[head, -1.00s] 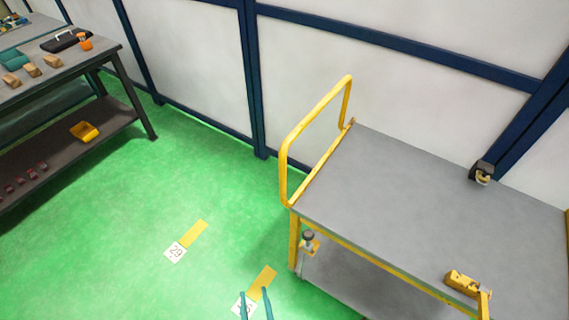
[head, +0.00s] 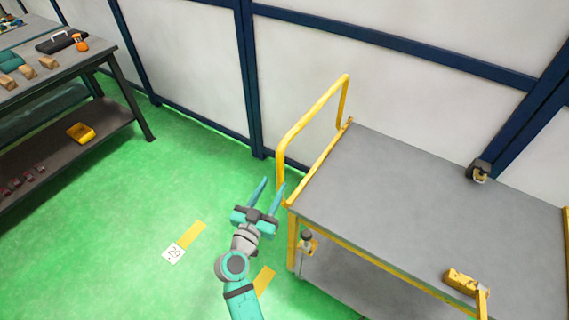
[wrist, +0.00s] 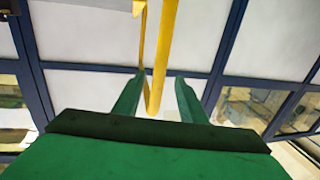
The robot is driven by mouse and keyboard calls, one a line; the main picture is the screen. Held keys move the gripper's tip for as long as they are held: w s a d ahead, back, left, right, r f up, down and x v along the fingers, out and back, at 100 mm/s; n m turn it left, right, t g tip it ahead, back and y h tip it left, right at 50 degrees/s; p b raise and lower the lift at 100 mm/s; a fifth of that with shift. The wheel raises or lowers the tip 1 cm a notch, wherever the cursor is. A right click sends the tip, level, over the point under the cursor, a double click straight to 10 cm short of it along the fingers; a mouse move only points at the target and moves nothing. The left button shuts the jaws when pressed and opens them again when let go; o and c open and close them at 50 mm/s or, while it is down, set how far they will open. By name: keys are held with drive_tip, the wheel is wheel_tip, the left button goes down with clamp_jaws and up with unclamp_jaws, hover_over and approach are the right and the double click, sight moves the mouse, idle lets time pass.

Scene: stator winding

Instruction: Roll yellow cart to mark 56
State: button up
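The yellow cart (head: 350,255) with a grey top stands at the right in the head view. Its yellow push handle (head: 312,118) rises at its left end. My gripper (head: 269,186) is open and empty, just left of the handle's near post, with fingers pointing up in the picture. In the wrist view the handle (wrist: 160,60) shows beyond and between the two open fingertips (wrist: 155,85); I cannot tell whether they touch it. A floor mark reading 29 (head: 174,253) lies to the left. Mark 56 is not legible in any view.
A workbench (head: 75,75) with blocks and a yellow bin (head: 80,132) on its lower shelf stands at the left. White panels with blue posts (head: 250,80) run behind the cart. Green floor is clear between bench and cart.

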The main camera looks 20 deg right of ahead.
drive_tip(key=shift+w+d+r, duration=0.15)
drive_tip(key=shift+w+d, duration=0.25)
drive_tip(key=shift+w, duration=0.2)
drive_tip(key=x, duration=0.9)
drive_tip(key=shift+d, duration=0.1)
drive_tip(key=shift+c, duration=0.7)
clamp_jaws()
